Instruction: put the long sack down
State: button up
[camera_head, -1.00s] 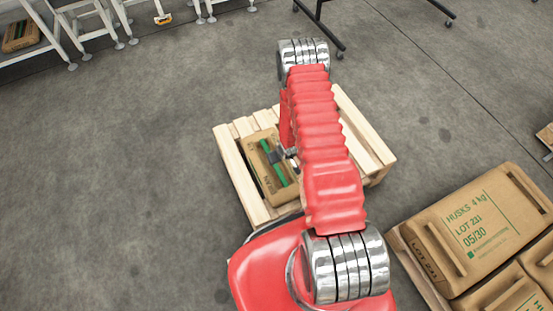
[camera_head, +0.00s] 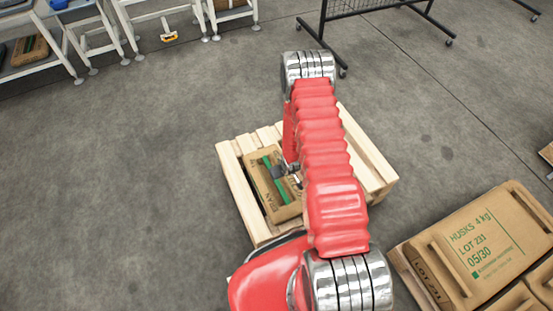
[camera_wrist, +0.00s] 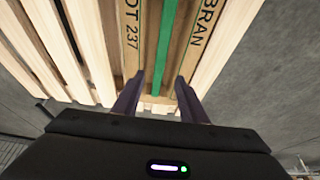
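The long sack (camera_head: 283,207) is brown with a raised green strip along its middle. It appears to lie on the wooden pallet (camera_head: 236,183). In the wrist view the sack (camera_wrist: 198,32) shows "LOT 237" and "BRAN" on either side of the strip. My gripper (camera_wrist: 159,77) has one dark finger on each side of the green strip, with gaps between strip and fingers, so it looks open. In the head view my gripper (camera_head: 279,171) is over the sack's middle, partly hidden by my red arm. Whether the sack touches the slats everywhere is hidden.
Several pallet slats beside the sack are bare. Brown husks sacks (camera_head: 482,246) stand on another pallet at the lower right. White-legged tables (camera_head: 95,35) line the upper left, and a black wheeled rack (camera_head: 327,40) stands at the top. Open grey floor lies left.

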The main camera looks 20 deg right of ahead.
jog(key=w+r+h, duration=0.1)
jog(key=w+r, duration=0.2)
jog(key=r, duration=0.7)
jog(key=w+r, duration=0.2)
jog(key=r, duration=0.7)
jog(key=s+a+r, duration=0.1)
jog(key=a+r, duration=0.1)
jog(key=r, duration=0.8)
jog(key=s+a+r, duration=0.1)
jog(key=a+r, duration=0.1)
jog(key=r, duration=0.7)
jog(key=s+a+r+t, duration=0.1)
jog(key=s+a+r, duration=0.1)
jog(key=s+r, duration=0.5)
jog(key=s+a+r, duration=0.3)
jog(key=s+r, duration=0.1)
jog(key=r, duration=0.4)
jog(key=s+a+r, duration=0.2)
jog(key=s+r, duration=0.1)
jog(key=s, duration=0.4)
jog(key=s+a+r+y, duration=0.1)
jog(key=s+r, duration=0.3)
jog(key=s, duration=0.4)
jog(key=shift+a, duration=0.75)
jog(key=shift+s, duration=0.1)
